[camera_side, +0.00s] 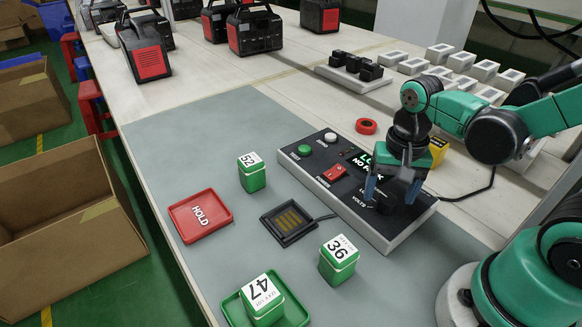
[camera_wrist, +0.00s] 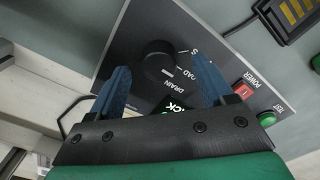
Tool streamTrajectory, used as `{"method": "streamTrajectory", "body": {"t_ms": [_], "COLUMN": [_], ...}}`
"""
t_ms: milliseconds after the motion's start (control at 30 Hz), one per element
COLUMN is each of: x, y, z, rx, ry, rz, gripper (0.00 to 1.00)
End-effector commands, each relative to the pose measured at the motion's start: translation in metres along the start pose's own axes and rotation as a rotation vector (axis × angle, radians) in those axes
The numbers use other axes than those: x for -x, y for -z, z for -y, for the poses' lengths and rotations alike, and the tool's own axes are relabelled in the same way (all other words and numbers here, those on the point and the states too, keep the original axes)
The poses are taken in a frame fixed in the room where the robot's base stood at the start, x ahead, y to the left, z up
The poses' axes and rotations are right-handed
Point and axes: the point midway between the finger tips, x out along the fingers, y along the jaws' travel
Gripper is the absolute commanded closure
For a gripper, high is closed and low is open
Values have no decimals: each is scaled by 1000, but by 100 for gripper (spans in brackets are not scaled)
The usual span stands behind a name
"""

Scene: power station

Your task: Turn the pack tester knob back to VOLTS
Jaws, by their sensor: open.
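The pack tester (camera_side: 350,190) is a grey box with a black sloping face. Its round black knob (camera_wrist: 158,54) shows in the wrist view between my gripper's two blue fingers, with DRAIN and LOAD lettering beside it. A small white mark shows at the knob's edge near DRAIN. The VOLTS lettering (camera_side: 360,200) shows in the side view, where my gripper (camera_side: 390,190) hides most of the knob. My gripper (camera_wrist: 160,85) is open over the knob, fingers on either side. Whether they touch it I cannot tell.
The tester also carries a red POWER switch (camera_side: 335,173), a green button (camera_side: 305,150), a white button (camera_side: 330,136) and a partly hidden lit display. Green packs (camera_side: 338,260), a black cradle (camera_side: 288,222) and a red HOLD tray (camera_side: 200,214) lie in front.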

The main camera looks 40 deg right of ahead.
Motion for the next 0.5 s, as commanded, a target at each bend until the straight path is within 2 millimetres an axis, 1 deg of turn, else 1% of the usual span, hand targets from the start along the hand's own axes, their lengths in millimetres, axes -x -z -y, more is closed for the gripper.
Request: {"method": "streamTrajectory", "body": {"t_ms": [200,500], "x": [-10,-11], "y": [0,-1], "z": [0,0], "rx": [1,1], "ry": [0,0], "rz": [0,-1], "gripper": [26,26]}}
